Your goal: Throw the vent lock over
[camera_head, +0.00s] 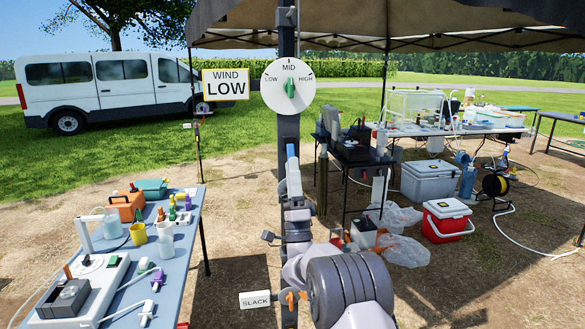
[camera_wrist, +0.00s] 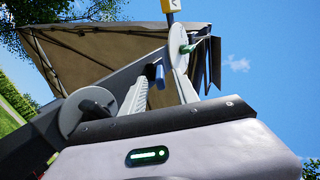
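A dark upright post (camera_head: 289,135) stands in front of me. A grey round plate with a black handle (camera_wrist: 90,112) is beside it in the wrist view. No part is labelled as the vent lock, and I cannot tell surely whether this handle is it. A blue-ended rod (camera_wrist: 159,76) and a pale ridged piece (camera_wrist: 134,97) are close by. My gripper's grey housing with a green light fills the bottom of the wrist view. In the head view my arm reaches up to the post; its end is seen from behind. The fingertips cannot be made out.
The post carries a LOW-MID-HIGH dial (camera_head: 289,88) with its green pointer upright, and a WIND LOW sign (camera_head: 226,85). A SLACK tag (camera_head: 255,299) is low down. A crowded table (camera_head: 185,233) is left; a cooler (camera_head: 446,220) is right.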

